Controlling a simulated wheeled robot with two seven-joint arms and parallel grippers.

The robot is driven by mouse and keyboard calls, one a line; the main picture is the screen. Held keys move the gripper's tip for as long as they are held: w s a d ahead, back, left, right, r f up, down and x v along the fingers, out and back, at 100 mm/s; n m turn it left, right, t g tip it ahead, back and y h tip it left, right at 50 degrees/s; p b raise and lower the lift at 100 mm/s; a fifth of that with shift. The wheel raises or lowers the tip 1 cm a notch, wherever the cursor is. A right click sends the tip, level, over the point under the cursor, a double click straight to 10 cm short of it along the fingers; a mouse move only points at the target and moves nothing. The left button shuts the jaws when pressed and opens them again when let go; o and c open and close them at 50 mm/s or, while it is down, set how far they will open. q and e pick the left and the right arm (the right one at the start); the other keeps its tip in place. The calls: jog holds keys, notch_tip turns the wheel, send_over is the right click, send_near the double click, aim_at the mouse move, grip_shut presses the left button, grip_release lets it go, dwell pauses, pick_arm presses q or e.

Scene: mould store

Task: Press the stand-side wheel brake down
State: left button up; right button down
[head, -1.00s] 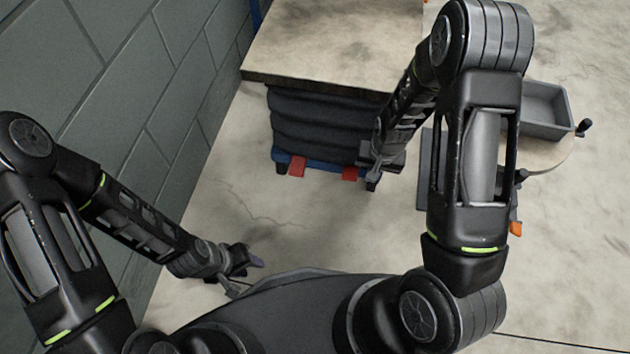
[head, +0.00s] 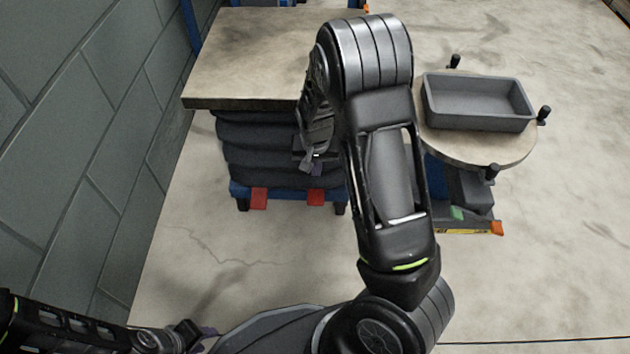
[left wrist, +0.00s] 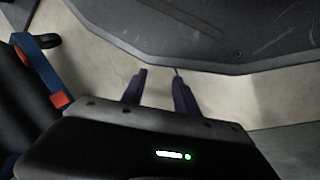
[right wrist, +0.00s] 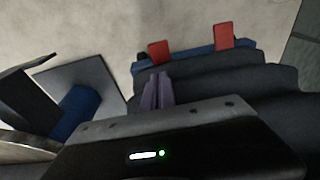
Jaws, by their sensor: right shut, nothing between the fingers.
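Two red brake pedals stick out from the blue base of a table on dark bellows. The stand-side pedal (head: 316,197) is the right one in the head view; it shows as the left one in the right wrist view (right wrist: 158,52). The other pedal (head: 259,198) is further left. Whether either is pressed I cannot tell. My right gripper (head: 317,168) is shut and empty, in front of the bellows and apart from the stand-side pedal. Its purple fingers (right wrist: 158,76) point towards the pedal side. My left gripper (left wrist: 159,74) is open and empty, low near my base.
A round-topped stand (head: 455,150) with dark knobs carries a grey tray (head: 478,122), right of the table (head: 240,60). An orange-tipped pedal (head: 497,228) is at its foot. A grey block wall (head: 80,130) runs along the left. The floor in front of the table is clear.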

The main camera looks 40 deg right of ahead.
aim_at(316, 203)
jog(key=f+b, duration=0.2)
jog(key=f, duration=0.2)
jog(key=f+b, duration=0.2)
jog(key=f, duration=0.2)
jog(key=f+b, duration=0.2)
jog(key=f, duration=0.2)
jog(key=shift+w+d+f, duration=0.25)
jog(key=shift+f, duration=0.05)
jog(key=shift+a+f, duration=0.1)
jog(key=shift+f, duration=0.25)
jog(key=shift+s+a+f, duration=0.25)
jog(key=shift+s+f, duration=0.25)
jog(key=shift+s+a+f, duration=0.15)
jog(key=shift+s+f, duration=0.05)
jog(key=shift+f, duration=0.35)
jog(key=shift+s+a+f, duration=0.15)
jog(key=shift+a+f, duration=0.05)
jog(key=shift+f, duration=0.35)
jog(key=shift+s+a+f, duration=0.15)
jog(key=shift+s+f, duration=0.05)
jog(key=shift+f, duration=0.35)
jog(key=shift+p, duration=0.3)
